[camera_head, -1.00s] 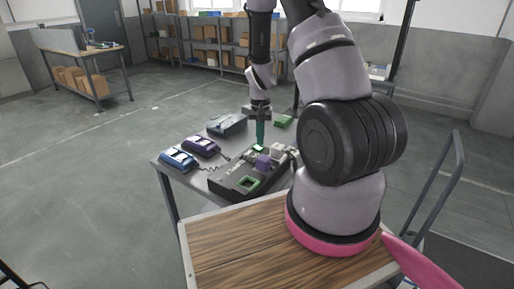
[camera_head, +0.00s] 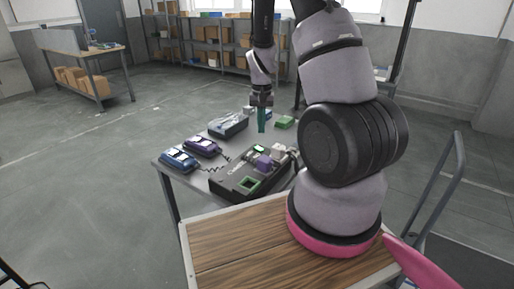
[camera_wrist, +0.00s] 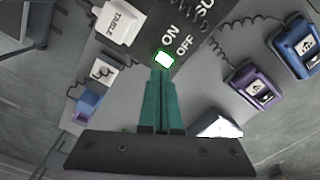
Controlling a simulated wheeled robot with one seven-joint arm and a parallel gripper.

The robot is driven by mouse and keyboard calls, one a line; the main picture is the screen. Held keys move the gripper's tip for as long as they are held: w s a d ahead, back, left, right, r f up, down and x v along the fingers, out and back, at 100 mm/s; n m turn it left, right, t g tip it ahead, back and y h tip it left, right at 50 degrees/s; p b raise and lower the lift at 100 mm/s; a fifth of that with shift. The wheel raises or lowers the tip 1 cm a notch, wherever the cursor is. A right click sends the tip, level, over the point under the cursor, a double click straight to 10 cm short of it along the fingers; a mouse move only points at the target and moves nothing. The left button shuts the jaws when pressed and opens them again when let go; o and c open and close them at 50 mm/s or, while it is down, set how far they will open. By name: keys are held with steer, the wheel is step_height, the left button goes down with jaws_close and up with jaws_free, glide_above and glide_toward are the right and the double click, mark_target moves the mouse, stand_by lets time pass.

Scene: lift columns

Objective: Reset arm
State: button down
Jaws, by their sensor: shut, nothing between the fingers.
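My gripper (camera_head: 261,126) has teal fingers that point down over the small grey table (camera_head: 199,178) in the head view. The fingers are together with nothing between them. In the wrist view my gripper (camera_wrist: 161,72) points toward a white square with a green rim (camera_wrist: 165,58) on a dark box, near the words ON and OFF. In the head view the dark box (camera_head: 228,184) carries green, purple and white blocks. The fingertips are above the box and appear apart from it.
A blue device (camera_head: 180,160) and a purple device (camera_head: 203,146) with coiled cords sit at the table's left. A grey device (camera_head: 228,124) and a green block (camera_head: 284,122) lie behind. A handrail (camera_head: 437,190) stands at the right. Floor to the left is clear.

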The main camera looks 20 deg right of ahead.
steer(key=s+a+r+t+y, duration=0.1)
steer(key=s+a+r+t, duration=0.1)
steer(key=r, duration=0.8)
steer(key=s+a+r+t, duration=0.1)
steer(key=s+a+r, duration=0.15)
steer(key=r, duration=0.75)
steer(key=s+a+r+n+t+y, duration=0.1)
steer(key=s+a+r+t, duration=0.2)
steer(key=s+r, duration=1.1)
steer(key=shift+s+a+r+t, duration=0.2)
steer(key=shift+s+t, duration=0.4)
steer(key=shift+s, duration=0.55)
